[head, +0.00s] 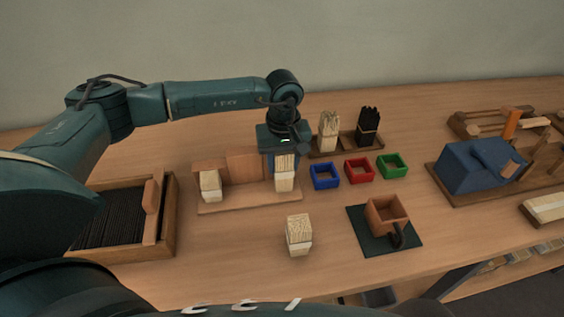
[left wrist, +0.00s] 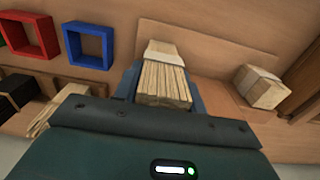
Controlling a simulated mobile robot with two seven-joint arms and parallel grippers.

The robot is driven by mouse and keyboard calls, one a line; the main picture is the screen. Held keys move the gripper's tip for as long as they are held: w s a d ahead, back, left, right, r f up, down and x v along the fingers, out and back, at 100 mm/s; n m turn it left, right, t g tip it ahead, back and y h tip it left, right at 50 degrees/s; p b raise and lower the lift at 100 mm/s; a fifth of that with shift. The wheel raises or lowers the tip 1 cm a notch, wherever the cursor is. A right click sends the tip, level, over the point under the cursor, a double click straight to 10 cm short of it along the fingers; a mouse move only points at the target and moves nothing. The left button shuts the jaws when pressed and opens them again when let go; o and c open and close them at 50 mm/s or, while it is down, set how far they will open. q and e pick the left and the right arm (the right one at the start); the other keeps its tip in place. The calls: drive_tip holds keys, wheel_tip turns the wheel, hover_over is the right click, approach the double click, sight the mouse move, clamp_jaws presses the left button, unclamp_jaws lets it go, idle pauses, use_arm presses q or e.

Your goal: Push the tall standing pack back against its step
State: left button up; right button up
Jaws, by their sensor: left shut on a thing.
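The tall standing pack (head: 285,179) is a pale bundle of wooden sticks with a white band low down. It stands upright at the right end of a low wooden board (head: 250,205). My left gripper (head: 283,163) is over it from above, its blue fingers shut on its sides. The left wrist view shows the pack (left wrist: 163,82) between the fingers (left wrist: 162,75). The wooden step (head: 244,166) rises along the board's back edge. The gripper hides the step behind the pack, so I cannot tell whether they touch. My right gripper is out of view.
A shorter banded pack (head: 210,185) stands at the board's left end. Another pack (head: 299,235) stands in front. Blue (head: 324,176), red (head: 359,170) and green (head: 392,165) open frames lie to the right. A tray of dark bristles (head: 168,215) is at left.

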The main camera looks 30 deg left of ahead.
use_arm(q)
drive_tip(key=shift+s+d, duration=0.1)
drive_tip(key=shift+d, duration=0.05)
drive_tip(key=o, duration=1.1)
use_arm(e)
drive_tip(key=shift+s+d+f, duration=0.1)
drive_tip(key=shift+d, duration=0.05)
use_arm(q)
drive_tip(key=shift+r, duration=0.1)
